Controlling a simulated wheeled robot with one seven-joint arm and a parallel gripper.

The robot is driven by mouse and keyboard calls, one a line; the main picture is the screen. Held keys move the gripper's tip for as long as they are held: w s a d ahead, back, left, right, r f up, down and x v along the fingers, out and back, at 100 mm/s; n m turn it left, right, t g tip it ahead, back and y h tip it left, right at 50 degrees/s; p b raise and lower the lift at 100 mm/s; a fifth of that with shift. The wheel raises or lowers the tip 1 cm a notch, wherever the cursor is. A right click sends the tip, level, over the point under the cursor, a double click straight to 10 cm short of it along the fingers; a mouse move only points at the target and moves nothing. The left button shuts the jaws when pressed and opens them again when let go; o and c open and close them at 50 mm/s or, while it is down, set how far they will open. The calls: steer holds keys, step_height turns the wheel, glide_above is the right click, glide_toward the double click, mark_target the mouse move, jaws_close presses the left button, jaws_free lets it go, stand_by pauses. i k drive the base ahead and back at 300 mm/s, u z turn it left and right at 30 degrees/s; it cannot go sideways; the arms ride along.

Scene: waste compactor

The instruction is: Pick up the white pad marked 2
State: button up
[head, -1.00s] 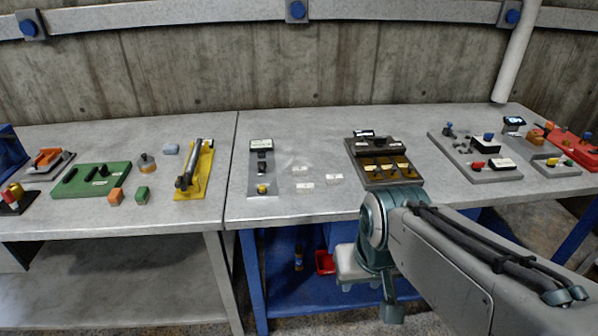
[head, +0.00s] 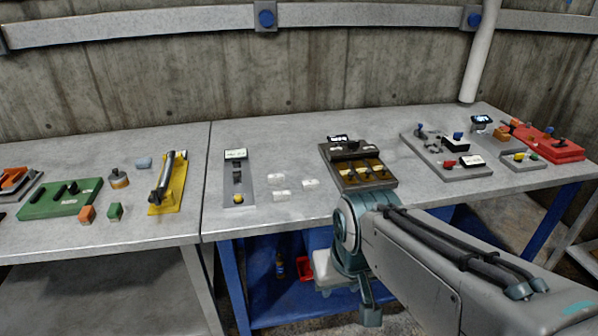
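Three small white pads lie flat on the grey workbench (head: 300,212): one at the back left (head: 276,181), one at the right (head: 310,184) and one at the front (head: 281,196). Their markings are too small to read, so I cannot tell which is marked 2. My gripper (head: 348,292) hangs at the end of my arm, in front of the bench edge and below its top, to the right of the pads and apart from them. Its fingers are not clear enough to show whether it is open or shut.
A grey panel with a yellow knob (head: 239,180) stands left of the pads. A dark box with brown compartments (head: 358,165) stands to their right. Bare bench surrounds the pads.

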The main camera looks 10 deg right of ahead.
mark_target(278, 178)
steer(key=k, duration=0.55)
steer(key=u, duration=0.4)
steer(key=i, duration=1.3)
steer(key=z, duration=0.9)
steer(key=i, duration=0.45)
steer(key=z, duration=0.55)
